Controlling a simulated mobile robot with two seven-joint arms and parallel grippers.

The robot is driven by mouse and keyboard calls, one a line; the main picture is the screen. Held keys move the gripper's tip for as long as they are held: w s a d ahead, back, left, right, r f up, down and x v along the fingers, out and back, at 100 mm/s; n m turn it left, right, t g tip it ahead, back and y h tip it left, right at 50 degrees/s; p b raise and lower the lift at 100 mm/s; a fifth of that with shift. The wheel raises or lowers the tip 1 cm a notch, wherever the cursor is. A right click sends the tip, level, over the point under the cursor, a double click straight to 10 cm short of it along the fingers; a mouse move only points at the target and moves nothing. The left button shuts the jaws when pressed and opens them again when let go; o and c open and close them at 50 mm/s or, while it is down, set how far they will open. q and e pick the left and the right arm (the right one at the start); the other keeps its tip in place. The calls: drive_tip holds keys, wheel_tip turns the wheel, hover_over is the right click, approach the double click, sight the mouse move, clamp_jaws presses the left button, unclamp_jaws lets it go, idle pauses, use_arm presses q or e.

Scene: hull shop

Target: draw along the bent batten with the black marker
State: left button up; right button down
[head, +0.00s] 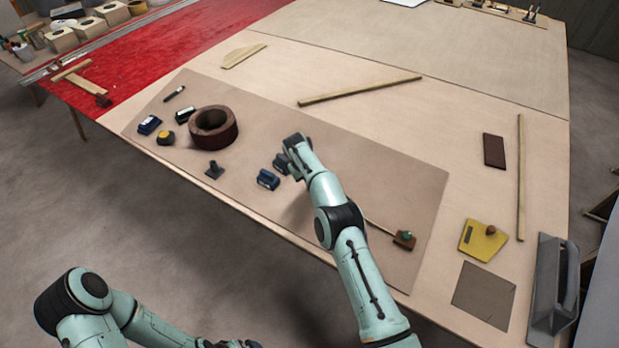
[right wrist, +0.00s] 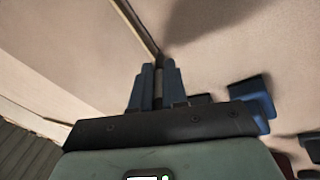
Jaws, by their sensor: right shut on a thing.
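The black marker (head: 175,93) lies at the far left of the brown board (head: 345,165), away from both grippers. A thin batten (head: 382,231) runs from a small brown block with a green knob (head: 405,239) and passes behind my right arm. My right gripper (head: 289,167) is low over the board. In the right wrist view its blue fingers (right wrist: 158,88) are shut on a thin dark piece, which looks like the end of the batten (right wrist: 138,25). My left gripper (head: 232,344) is at the bottom edge, mostly cut off.
Dark blue weights (head: 268,180) sit beside my right gripper, and others (head: 150,125) lie further left. A dark red ring (head: 213,128), a yellow-topped piece (head: 166,138) and a small dark stand (head: 214,169) are on the board. A wooden strip (head: 360,90) lies behind.

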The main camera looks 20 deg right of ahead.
drive_tip(key=shift+s, duration=0.15)
drive_tip(key=shift+d+r, duration=0.1)
drive_tip(key=shift+r, duration=6.45)
